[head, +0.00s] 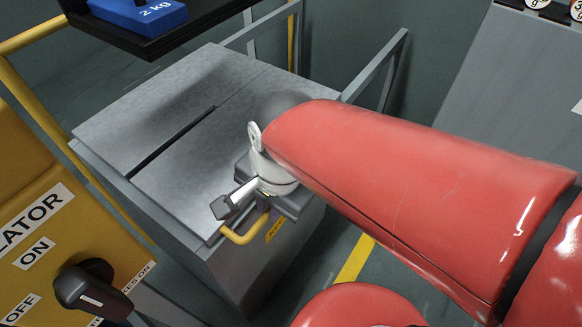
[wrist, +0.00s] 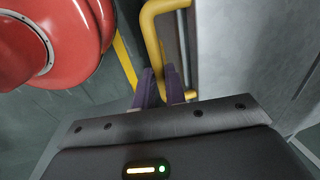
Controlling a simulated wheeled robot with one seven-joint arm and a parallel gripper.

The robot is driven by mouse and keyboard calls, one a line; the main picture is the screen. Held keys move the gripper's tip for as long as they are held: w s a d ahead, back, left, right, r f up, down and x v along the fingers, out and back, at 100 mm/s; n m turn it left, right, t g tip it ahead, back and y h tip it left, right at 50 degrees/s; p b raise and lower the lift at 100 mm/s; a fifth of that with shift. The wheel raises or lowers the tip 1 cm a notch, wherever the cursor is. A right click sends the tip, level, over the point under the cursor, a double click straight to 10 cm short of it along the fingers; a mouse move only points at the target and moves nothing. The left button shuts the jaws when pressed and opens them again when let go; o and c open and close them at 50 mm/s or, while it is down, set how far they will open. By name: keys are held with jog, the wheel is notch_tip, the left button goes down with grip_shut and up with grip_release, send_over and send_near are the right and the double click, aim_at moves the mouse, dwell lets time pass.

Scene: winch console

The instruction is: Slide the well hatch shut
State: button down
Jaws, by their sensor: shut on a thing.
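The well hatch (head: 185,180) is a flat grey metal panel on top of a grey box-shaped well (head: 235,280) in the head view. A dark gap (head: 172,142) runs along part of the seam between it and the far top panel (head: 165,100). A yellow handle (head: 236,238) sits at the hatch's front edge; it also shows in the wrist view (wrist: 150,25). My gripper (wrist: 159,73) is shut on the handle, with the purple fingers on either side of the bar. In the head view my arm and wrist hide part of the hatch's right side and the fingertips.
A yellow isolator box (head: 60,220) with a black knob (head: 88,285) stands at the left. A dark shelf carrying a blue 2 kg weight (head: 145,15) overhangs the far left. Grey rails (head: 375,70) rise behind the well. A grey panel (head: 510,90) stands at the right.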

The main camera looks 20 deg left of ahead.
jog(key=shift+s+a, duration=0.2)
jog(key=shift+s, duration=0.35)
jog(key=c, duration=1.5)
grip_release()
jog(key=shift+s, duration=0.1)
jog(key=shift+o, duration=0.2)
jog(key=shift+r, duration=0.15)
notch_tip(320, 180, up, 8)
jog(key=d+p, duration=0.1)
jog(key=shift+s+d+f, duration=0.15)
jog(key=shift+s+f, duration=0.05)
jog(key=shift+f, duration=0.05)
